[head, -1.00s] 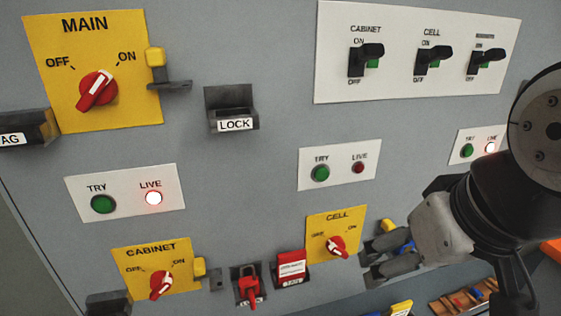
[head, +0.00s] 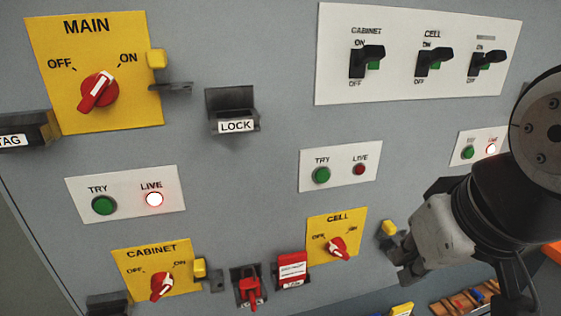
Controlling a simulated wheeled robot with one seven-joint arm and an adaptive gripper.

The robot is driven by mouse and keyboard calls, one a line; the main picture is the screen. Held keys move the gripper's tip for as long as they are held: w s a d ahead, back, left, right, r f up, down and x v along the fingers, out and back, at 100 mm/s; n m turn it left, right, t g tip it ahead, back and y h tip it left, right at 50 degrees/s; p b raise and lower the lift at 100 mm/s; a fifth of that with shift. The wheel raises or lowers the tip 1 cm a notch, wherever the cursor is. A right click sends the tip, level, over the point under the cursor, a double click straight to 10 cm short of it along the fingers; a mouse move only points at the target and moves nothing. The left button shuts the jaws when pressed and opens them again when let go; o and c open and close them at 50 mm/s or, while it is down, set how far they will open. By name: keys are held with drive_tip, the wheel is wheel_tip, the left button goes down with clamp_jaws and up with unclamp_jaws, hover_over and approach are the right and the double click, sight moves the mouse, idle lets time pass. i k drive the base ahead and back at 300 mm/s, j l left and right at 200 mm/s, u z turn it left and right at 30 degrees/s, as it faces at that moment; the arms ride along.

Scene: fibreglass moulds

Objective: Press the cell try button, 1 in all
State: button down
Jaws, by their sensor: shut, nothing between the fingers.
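The cell try button is the green button (head: 321,175) under "TRY" on the middle white plate (head: 338,186), above the yellow CELL plate (head: 318,226). A dark red, unlit LIVE lamp (head: 359,169) is beside it. The red CELL knob (head: 339,248) is below, its handle tilted. My gripper (head: 402,257) is shut and empty, right of the CELL plate and below and right of the try button, apart from it. Its fingers are only partly visible beside a yellow block (head: 389,228).
A red lockout tag (head: 292,270) and a red padlock (head: 250,288) hang left of my gripper. Other try buttons are the MAIN one (head: 103,205), with LIVE lit, and one at right (head: 467,153). A switch plate (head: 331,85) is above. Bare grey panel surrounds the middle plate.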

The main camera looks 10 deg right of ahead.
sight(321, 175)
drive_tip(key=k+j, duration=0.1)
drive_tip(key=j, duration=0.35)
drive_tip(key=k+j+z, duration=0.15)
drive_tip(key=j, duration=0.25)
drive_tip(key=k+j, duration=0.1)
drive_tip(key=j, duration=0.3)
drive_tip(key=k+j+z, duration=0.15)
drive_tip(key=j, duration=0.3)
drive_tip(key=k+j, duration=0.15)
drive_tip(key=j, duration=0.25)
drive_tip(key=z, duration=0.05)
